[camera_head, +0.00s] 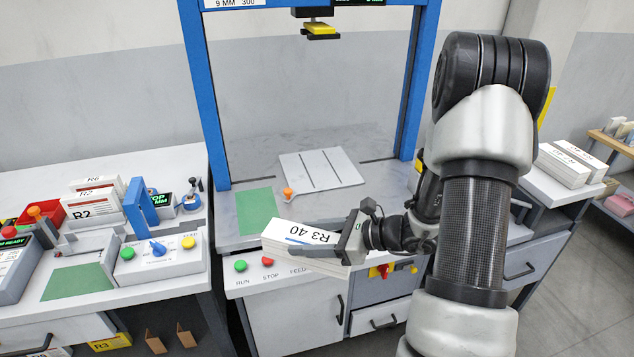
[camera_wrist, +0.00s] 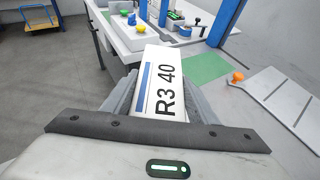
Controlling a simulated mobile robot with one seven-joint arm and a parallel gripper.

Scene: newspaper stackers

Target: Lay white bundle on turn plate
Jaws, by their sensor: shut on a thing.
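A white bundle (camera_head: 290,236) with a blue stripe and the marking "R3 40" is held by my gripper (camera_head: 318,252) above the front edge of the machine table. In the wrist view the same bundle (camera_wrist: 160,75) lies between the two fingers of my gripper (camera_wrist: 155,95), which is shut on it. The turn plate (camera_head: 320,169), a pale square plate with dark grooves, lies under the blue frame, behind and to the right of the bundle. It shows at the right in the wrist view (camera_wrist: 283,98). Its top is empty.
A blue frame (camera_head: 203,95) stands around the plate, with a yellow-and-black head (camera_head: 321,30) above. An orange knob (camera_head: 288,192) stands at the plate's front left corner. A green mat (camera_head: 257,211) lies left. Stacked bundles (camera_head: 563,164) sit on the right.

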